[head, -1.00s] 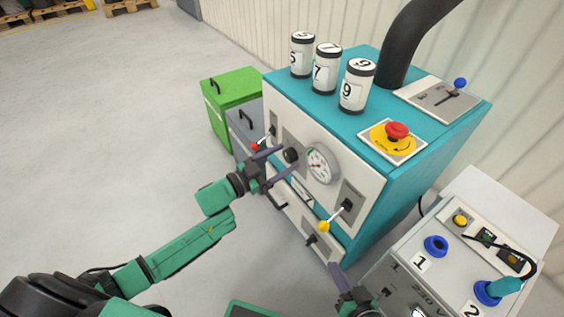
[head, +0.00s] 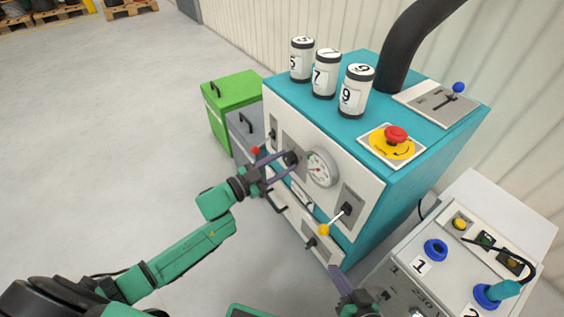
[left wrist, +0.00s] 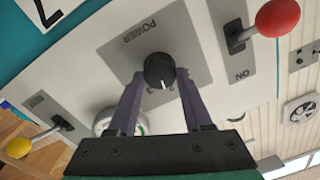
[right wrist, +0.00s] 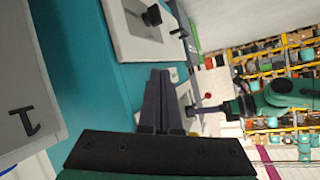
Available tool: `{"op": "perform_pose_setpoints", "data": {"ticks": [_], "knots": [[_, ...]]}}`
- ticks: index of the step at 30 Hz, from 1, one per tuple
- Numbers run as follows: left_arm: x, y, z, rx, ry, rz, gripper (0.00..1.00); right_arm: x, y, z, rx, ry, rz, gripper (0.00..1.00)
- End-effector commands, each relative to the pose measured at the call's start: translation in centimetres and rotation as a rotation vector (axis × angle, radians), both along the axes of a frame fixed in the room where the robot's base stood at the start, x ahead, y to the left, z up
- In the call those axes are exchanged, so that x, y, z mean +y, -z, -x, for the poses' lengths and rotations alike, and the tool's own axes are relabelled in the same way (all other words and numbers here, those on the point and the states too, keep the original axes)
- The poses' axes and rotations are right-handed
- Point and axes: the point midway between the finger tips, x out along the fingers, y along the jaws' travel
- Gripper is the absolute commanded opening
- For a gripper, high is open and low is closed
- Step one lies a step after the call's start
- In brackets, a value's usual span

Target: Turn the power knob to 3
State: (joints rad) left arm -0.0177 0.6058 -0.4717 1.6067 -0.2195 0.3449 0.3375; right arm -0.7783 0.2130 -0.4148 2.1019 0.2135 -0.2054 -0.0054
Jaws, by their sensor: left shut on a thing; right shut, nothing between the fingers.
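The black round power knob (head: 291,157) is on the white front panel of the teal machine, left of the dial gauge. In the left wrist view the knob (left wrist: 160,70) sits under an upside-down POWER label, with a white mark near its lower edge. Digits by that edge are partly hidden, so I cannot read the setting surely. My left gripper (head: 284,162) is shut on the knob, one finger on each side; it also shows in the left wrist view (left wrist: 160,82). My right gripper (head: 336,272) is shut and empty, low beside the machine's front right corner.
A red-tipped lever (head: 255,150) is left of the knob and a yellow-tipped lever (head: 324,230) right of it. The gauge (head: 321,168) is close to my left fingers. A grey control box (head: 420,285) stands at right. Floor at left is clear.

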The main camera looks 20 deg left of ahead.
Motion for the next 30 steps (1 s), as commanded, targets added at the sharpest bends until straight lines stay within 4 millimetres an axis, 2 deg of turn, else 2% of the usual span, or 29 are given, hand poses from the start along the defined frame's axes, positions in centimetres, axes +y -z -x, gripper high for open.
{"op": "perform_pose_setpoints", "data": {"ticks": [18,30], "knots": [[-0.09,0.3,0.1,-0.333,0.0,-0.402,0.0,-0.01,-0.11,-0.07,-0.002,-0.001,0.001,0.0],[-0.11,0.35,0.13,-0.444,0.001,-0.538,0.0,0.01,0.39,0.01,-0.004,0.002,-0.002,0.0]]}}
